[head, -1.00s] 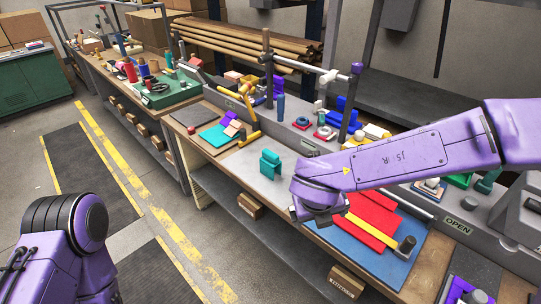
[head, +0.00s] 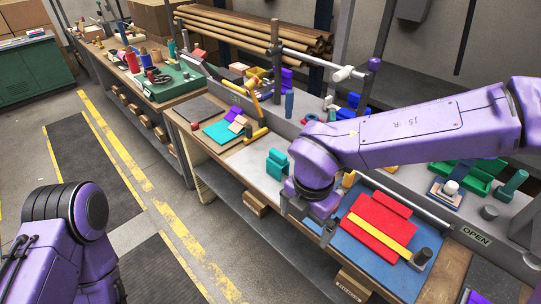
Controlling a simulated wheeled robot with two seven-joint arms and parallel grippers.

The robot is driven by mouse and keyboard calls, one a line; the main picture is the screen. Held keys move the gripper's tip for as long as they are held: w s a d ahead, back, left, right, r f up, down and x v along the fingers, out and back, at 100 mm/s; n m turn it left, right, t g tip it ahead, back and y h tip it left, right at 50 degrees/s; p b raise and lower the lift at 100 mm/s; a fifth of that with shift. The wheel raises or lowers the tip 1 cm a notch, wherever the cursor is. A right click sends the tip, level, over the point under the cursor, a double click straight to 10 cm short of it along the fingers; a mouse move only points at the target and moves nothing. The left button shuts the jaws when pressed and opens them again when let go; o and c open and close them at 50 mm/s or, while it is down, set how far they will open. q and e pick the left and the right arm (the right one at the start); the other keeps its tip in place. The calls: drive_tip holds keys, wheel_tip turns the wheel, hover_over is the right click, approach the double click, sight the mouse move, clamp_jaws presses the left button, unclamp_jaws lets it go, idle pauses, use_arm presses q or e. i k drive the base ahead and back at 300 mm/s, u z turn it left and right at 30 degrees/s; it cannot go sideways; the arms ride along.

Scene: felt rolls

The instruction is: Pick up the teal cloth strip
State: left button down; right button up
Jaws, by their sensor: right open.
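A teal cloth piece (head: 277,164) stands folded on the pale grey bench top, left of my right wrist. A flat teal sheet (head: 218,134) lies farther back on the bench; I cannot tell for certain which is the strip, though the folded piece looks more like it. My right gripper (head: 327,233) points down near the front bench edge, to the right of the folded teal piece and apart from it. It is open; its fingers are small and partly hidden by the wrist. My left arm shows at the lower left, but its gripper is out of view.
A blue mat (head: 375,262) with red cloth (head: 375,228) and a yellow strip (head: 381,234) lies right of my right gripper. A yellow-handled tool (head: 252,136) lies behind the teal piece. Metal rails and posts rise behind. The aisle on the left is clear.

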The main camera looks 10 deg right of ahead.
sight(277, 163)
drive_tip(key=z, duration=0.05)
drive_tip(key=i, duration=1.3)
